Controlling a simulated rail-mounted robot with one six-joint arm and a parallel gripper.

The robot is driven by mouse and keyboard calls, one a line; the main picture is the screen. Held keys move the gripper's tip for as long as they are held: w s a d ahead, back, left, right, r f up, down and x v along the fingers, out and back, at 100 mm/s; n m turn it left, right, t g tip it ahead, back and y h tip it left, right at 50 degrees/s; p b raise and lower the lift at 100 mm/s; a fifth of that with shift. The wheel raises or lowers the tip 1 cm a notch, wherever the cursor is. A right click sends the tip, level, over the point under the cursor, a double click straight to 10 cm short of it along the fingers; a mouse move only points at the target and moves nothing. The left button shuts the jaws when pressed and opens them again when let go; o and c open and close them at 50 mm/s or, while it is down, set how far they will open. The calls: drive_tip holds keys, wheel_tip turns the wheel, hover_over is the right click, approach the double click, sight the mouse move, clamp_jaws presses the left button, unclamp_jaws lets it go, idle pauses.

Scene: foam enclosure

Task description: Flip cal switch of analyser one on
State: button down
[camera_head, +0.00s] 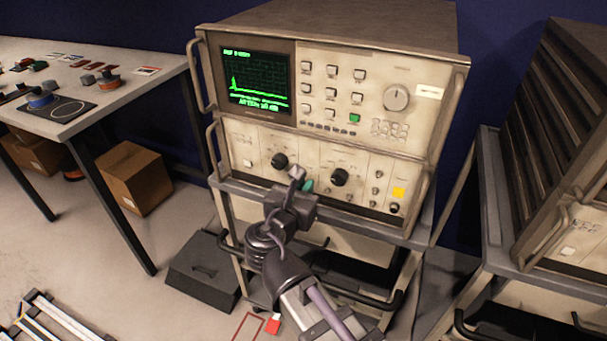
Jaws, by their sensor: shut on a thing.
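The analyser (345,95) stands upright on a cart in the middle, with a lit green trace on its screen (256,78). Its lower panel (325,165) has two large black knobs, the left one (279,161) and the right one (340,177), and several small controls at its right. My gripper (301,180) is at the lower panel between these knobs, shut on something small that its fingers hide. A small teal piece (308,186) shows beside the fingers; I cannot tell what it belongs to. I cannot pick out the cal switch or its position.
Metal handles (201,75) stick out at the analyser's sides. A second cart with equipment (560,150) stands close on the right. A workbench (90,80) with small parts is at the left, with a cardboard box (134,178) near it. A dark case (204,270) lies on the floor.

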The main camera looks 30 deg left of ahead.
drive_tip(key=r+g+p, duration=0.1)
drive_tip(key=g+p, duration=0.1)
drive_tip(key=p, duration=0.1)
drive_tip(key=shift+w, duration=0.1)
drive_tip(key=shift+f, duration=0.1)
idle(0.4)
drive_tip(key=c, duration=1.2)
unclamp_jaws()
drive_tip(key=p+v, duration=0.3)
drive_tip(key=v, duration=0.7)
drive_tip(key=shift+s+r+p, duration=0.25)
drive_tip(key=shift+s+p, duration=0.1)
drive_tip(key=shift+a, duration=0.1)
